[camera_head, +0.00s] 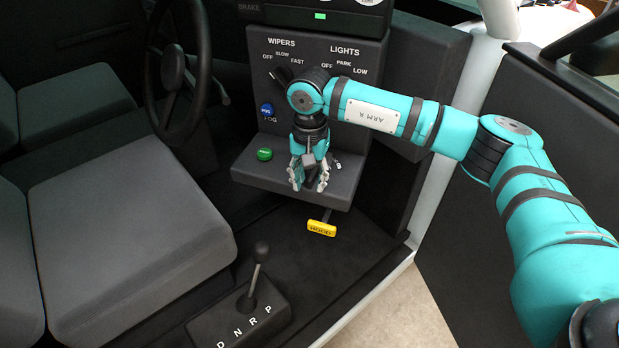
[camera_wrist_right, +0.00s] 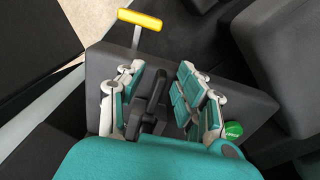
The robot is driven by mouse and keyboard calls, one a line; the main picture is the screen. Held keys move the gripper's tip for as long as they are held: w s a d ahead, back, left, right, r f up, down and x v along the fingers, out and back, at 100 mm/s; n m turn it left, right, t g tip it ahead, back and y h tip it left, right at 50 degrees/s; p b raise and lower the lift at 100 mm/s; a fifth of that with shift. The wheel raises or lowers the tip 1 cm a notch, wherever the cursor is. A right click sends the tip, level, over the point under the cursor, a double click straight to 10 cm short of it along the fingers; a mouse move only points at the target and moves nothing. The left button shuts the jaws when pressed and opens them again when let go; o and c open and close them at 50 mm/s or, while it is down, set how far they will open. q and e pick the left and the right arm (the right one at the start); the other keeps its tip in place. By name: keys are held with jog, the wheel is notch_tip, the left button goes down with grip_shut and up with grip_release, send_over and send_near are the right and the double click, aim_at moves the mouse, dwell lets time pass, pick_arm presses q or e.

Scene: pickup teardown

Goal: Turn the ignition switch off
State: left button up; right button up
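My right gripper (camera_head: 310,184) points down over the ledge of the dashboard panel, and its two fingers are apart. In the right wrist view the fingers of the right gripper (camera_wrist_right: 157,105) stand on either side of a black knob-like part (camera_wrist_right: 156,103), with a gap on each side. This part appears to be the ignition switch; no label on it is readable, and the gripper hides most of it in the head view. I cannot tell its turned position. My left gripper is not in view.
A green round button (camera_head: 264,154) and a blue knob (camera_head: 267,109) sit left of the gripper. A yellow hood handle (camera_head: 322,228) is below the ledge. The steering wheel (camera_head: 178,75) is at left, the gear lever (camera_head: 258,268) below. A small metallic item (camera_head: 337,166) is right of the gripper.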

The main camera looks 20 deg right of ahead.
notch_tip(320, 180, up, 12)
dwell(0.6)
